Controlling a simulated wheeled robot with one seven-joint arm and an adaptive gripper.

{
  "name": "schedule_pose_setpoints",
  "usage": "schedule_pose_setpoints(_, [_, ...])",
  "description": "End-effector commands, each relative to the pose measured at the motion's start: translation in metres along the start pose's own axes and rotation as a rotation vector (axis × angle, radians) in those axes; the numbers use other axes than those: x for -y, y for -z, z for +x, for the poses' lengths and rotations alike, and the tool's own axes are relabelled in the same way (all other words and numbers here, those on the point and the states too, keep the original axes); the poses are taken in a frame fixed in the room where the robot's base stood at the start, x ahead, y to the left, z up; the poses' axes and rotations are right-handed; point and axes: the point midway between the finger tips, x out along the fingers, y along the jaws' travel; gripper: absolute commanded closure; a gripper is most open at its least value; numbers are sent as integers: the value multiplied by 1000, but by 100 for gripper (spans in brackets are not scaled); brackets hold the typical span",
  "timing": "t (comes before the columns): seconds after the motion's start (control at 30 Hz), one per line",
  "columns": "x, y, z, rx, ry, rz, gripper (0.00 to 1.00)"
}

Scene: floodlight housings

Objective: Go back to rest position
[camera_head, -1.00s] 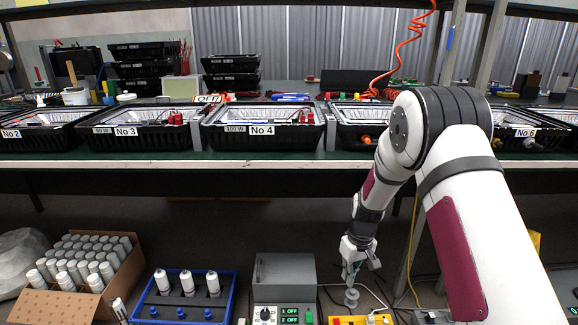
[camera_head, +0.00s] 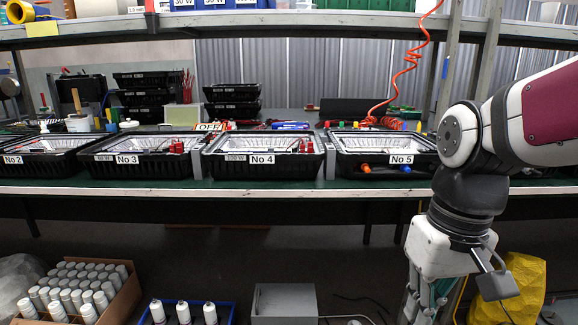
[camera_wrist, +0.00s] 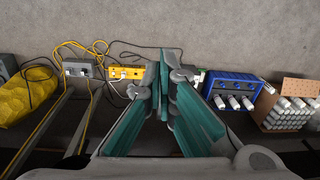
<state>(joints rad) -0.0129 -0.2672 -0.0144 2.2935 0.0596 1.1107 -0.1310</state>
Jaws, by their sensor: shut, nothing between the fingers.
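My gripper (camera_head: 428,297) hangs at the lower right of the head view, below and in front of the workbench edge, pointing down; its tips come close to the picture's lower edge. In the wrist view my gripper (camera_wrist: 165,85) shows its two green-padded fingers closed together at the tips, with nothing held. The floor lies below it. My arm comes in from the right edge of the head view and partly covers the right end of the bench.
Housings No 3 (camera_head: 140,165), No 4 (camera_head: 262,165) and No 5 (camera_head: 385,168) stand along the bench. On the floor are a blue crate (camera_wrist: 232,78) with white bottles, a cardboard box (camera_wrist: 300,88), a yellow box (camera_wrist: 127,73) and a yellow bag (camera_head: 508,285). An orange coiled cable (camera_head: 408,65) hangs above the bench.

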Motion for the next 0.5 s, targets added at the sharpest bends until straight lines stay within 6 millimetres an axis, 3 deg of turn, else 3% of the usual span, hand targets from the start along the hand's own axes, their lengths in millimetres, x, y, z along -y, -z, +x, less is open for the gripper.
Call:
schedule_pose_setpoints(0.03, [1, -19, -6, -8, -5, 13, 100])
schedule_pose_setpoints(0.2, [4, -78, -13, -7, -25, 61, 100])
schedule_pose_setpoints(0.5, [5, -144, -8, -7, -50, 123, 100])
